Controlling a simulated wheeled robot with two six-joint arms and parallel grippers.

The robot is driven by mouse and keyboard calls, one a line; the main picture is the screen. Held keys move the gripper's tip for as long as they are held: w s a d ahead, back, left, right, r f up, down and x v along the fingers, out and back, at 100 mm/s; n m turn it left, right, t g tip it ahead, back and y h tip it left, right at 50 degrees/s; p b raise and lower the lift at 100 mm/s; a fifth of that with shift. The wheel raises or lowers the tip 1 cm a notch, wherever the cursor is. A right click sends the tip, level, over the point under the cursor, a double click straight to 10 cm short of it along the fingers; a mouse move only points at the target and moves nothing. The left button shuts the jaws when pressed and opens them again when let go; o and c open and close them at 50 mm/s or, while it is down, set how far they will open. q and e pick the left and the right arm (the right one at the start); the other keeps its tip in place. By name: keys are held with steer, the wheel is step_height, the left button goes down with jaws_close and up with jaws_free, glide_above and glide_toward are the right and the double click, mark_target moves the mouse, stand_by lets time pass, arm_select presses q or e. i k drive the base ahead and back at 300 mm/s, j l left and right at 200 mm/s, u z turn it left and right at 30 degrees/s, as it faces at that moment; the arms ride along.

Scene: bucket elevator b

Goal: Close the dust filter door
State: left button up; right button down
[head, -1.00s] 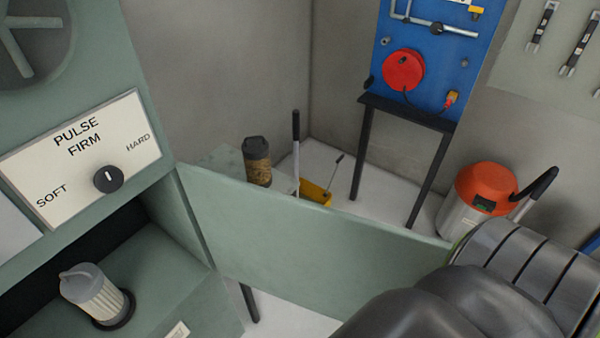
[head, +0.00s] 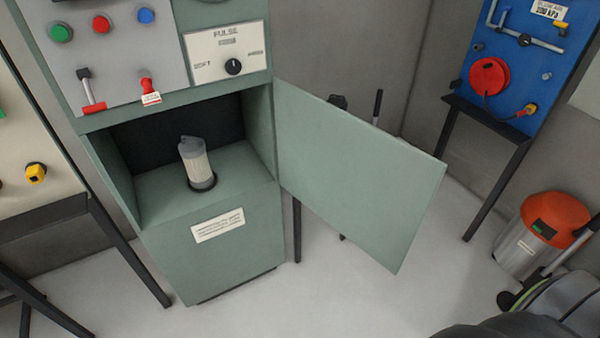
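The dust filter door (head: 355,175) is a flat green panel on the right side of the green cabinet (head: 215,250). It stands wide open, swung out to the right from its hinge edge beside the compartment. Inside the open compartment, a pale pleated filter cartridge (head: 196,164) stands upright in a dark round seat. A dark part of my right arm shows at the bottom right corner, apart from the door. Neither gripper's fingers are in view.
A pulse panel (head: 227,51) with a black knob and a grey control panel (head: 120,40) sit above the compartment. A blue board on a black stand (head: 490,120) and an orange-topped vacuum (head: 545,235) stand at the right. The floor before the cabinet (head: 330,300) is clear.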

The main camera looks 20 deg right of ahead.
mark_target(377, 189)
steer(key=l+u, duration=0.25)
steer(key=u, duration=0.15)
steer(key=l+u, duration=0.6)
steer(key=u, duration=0.15)
steer(key=k+l, duration=0.1)
steer(key=l, duration=0.5)
steer(key=k+l, duration=0.1)
steer(key=l, duration=1.15)
steer(key=k+l, duration=0.15)
steer(key=l, duration=0.45)
